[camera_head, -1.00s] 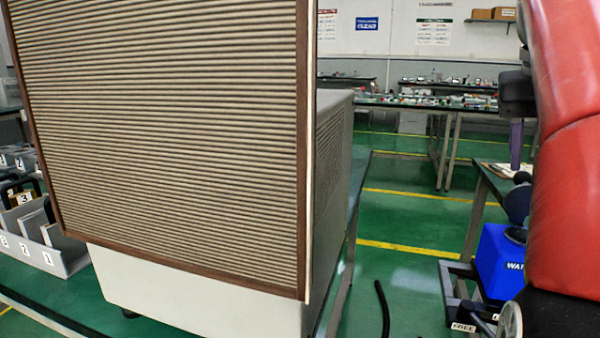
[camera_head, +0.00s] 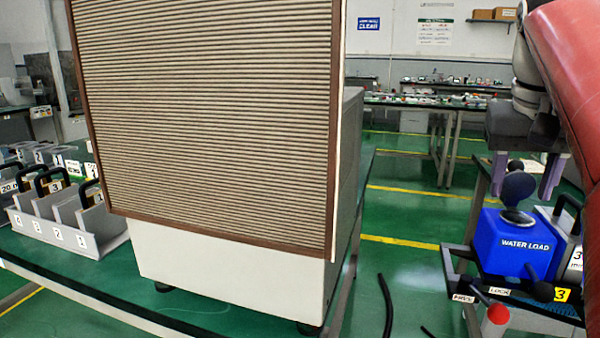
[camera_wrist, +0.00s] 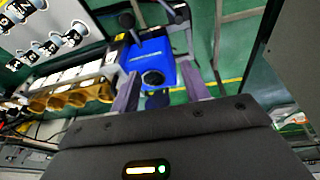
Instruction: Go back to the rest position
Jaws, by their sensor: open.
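My gripper (camera_head: 526,172) is at the upper right of the head view, with its two purple-grey fingers pointing down and apart. It holds nothing that I can see. It is above and behind the blue water load (camera_head: 515,243) in the picture. In the wrist view my gripper's fingers (camera_wrist: 162,92) stand apart on either side of the blue water load (camera_wrist: 150,58), with a gap to it. My red arm hangs along the right edge of the head view.
A large cabinet with a ribbed front (camera_head: 210,120) fills the middle on a green table. A grey rack of numbered blocks (camera_head: 75,230) stands left of it. A cart with a red knob (camera_head: 498,313) carries the water load.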

